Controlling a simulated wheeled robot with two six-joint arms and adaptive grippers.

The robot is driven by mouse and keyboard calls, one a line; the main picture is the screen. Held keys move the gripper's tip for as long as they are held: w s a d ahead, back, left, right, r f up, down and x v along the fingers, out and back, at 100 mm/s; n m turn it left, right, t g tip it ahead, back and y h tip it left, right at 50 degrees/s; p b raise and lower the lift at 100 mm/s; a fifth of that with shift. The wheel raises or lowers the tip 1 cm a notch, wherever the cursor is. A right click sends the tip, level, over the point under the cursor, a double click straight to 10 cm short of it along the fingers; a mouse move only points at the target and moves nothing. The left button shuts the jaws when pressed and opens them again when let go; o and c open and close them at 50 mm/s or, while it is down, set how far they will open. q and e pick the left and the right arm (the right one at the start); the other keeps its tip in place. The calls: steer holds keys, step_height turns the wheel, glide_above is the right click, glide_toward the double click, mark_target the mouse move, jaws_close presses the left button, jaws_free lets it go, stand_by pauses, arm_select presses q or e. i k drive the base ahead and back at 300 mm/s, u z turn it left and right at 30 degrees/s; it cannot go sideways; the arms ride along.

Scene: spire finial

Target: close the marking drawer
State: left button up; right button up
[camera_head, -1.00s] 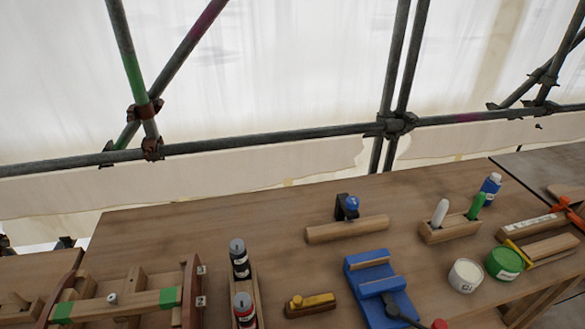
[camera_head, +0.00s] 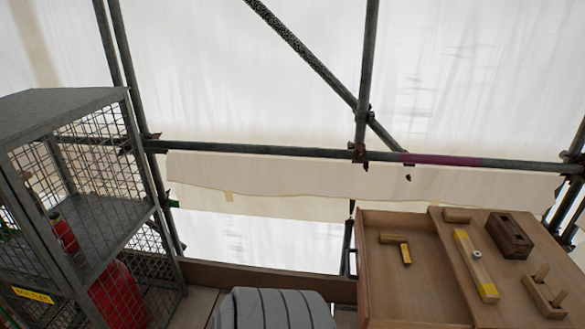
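An open wooden drawer (camera_head: 395,288) sticks out to the left from under a wooden bench top (camera_head: 452,263) at the lower right. Its near end is cut off by the bottom picture edge. A small L-shaped marking tool with a yellow arm and a brown arm (camera_head: 394,239) lies inside it, towards the far end. Neither of my grippers is in view.
A grey mesh cage (camera_head: 101,258) with red bottles (camera_head: 119,297) stands at the left. A grey ribbed object (camera_head: 272,309) is at bottom centre. Wooden blocks and a yellow-ended bar (camera_head: 466,248) lie on the bench. Scaffold tubes (camera_head: 270,149) cross behind.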

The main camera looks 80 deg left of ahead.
mark_target(425, 294)
steer(key=u, duration=0.6)
steer(key=k, duration=0.85)
steer(key=u, duration=0.55)
steer(key=i, duration=0.85)
steer(key=u, duration=1.25)
steer(key=i, duration=0.35)
steer(key=z, duration=1.85)
